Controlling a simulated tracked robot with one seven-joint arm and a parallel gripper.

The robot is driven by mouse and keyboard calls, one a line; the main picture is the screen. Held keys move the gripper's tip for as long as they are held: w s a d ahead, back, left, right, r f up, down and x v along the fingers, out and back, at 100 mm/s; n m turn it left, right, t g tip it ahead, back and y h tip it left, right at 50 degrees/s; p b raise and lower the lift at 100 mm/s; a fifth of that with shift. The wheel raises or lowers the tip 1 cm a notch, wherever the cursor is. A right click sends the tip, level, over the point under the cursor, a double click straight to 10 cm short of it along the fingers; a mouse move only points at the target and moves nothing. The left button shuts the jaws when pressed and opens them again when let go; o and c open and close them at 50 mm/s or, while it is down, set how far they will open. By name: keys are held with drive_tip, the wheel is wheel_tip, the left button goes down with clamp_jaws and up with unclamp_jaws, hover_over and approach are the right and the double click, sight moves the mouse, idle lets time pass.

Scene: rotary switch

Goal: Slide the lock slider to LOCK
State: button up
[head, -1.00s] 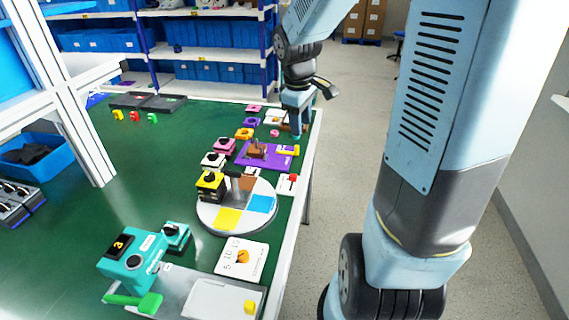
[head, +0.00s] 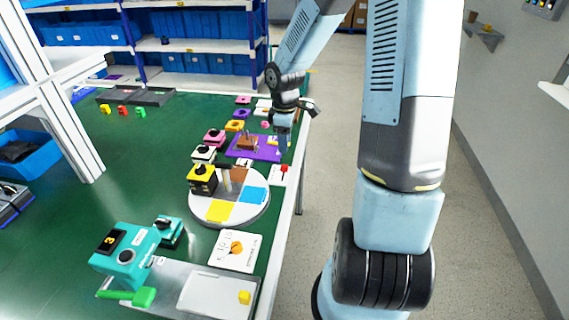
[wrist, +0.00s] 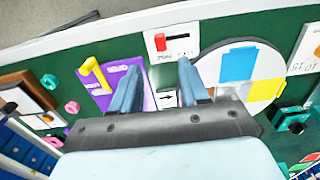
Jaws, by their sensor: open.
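The lock slider is a small white plate with a red knob (head: 284,170) at the table's right edge in the head view. In the wrist view the white plate (wrist: 172,42) lies just beyond my fingertips, with the red knob (wrist: 159,42) toward the left part of its slot. Its lettering is too small and inverted to read surely. My gripper (wrist: 158,66) is open and empty, fingers apart, pointing toward the plate without visible contact. In the head view my gripper (head: 283,146) is over the right side of the purple board, a little beyond the slider.
A purple board (head: 266,154) with a yellow piece lies beside the slider. A round white turntable (head: 240,212) with coloured sectors sits on its other side. A white dial plate (head: 236,251) and a teal device (head: 125,256) are nearer. Open floor lies right of the table.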

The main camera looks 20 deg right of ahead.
sight(284, 166)
wheel_tip(284, 166, down, 9)
drive_tip(key=shift+f, duration=0.15)
idle(0.4)
clamp_jaws()
idle(0.3)
